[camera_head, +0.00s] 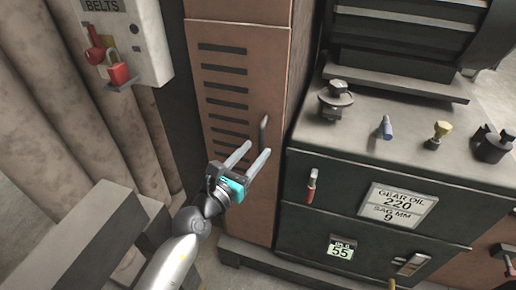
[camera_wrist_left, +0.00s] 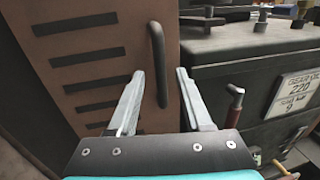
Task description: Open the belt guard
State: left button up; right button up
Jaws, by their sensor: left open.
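The belt guard (camera_head: 213,78) is a tall brown panel with several dark horizontal slots, and it looks closed. Its dark bar handle (camera_head: 263,132) stands upright near the panel's right edge. In the left wrist view the handle (camera_wrist_left: 158,62) shows beyond and between the fingertips. My left gripper (camera_head: 257,152) is open and empty, just in front of and a little below the handle; its fingers (camera_wrist_left: 160,76) point toward the panel. I cannot tell whether a finger touches the handle. My right gripper is not in view.
A dark gearbox cabinet (camera_head: 357,168) stands right of the guard, with a red-handled lever (camera_head: 311,186) on its front and several small fittings on top. A grey box labelled BELTS (camera_head: 147,42) with a red padlock (camera_head: 117,70) is at upper left. Grey blocks (camera_head: 75,235) lie at lower left.

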pick_arm(q)
jog(key=shift+x, duration=1.2)
jog(key=shift+c, duration=0.2)
grip_shut()
jog(key=shift+s, duration=0.1)
dwell(0.4)
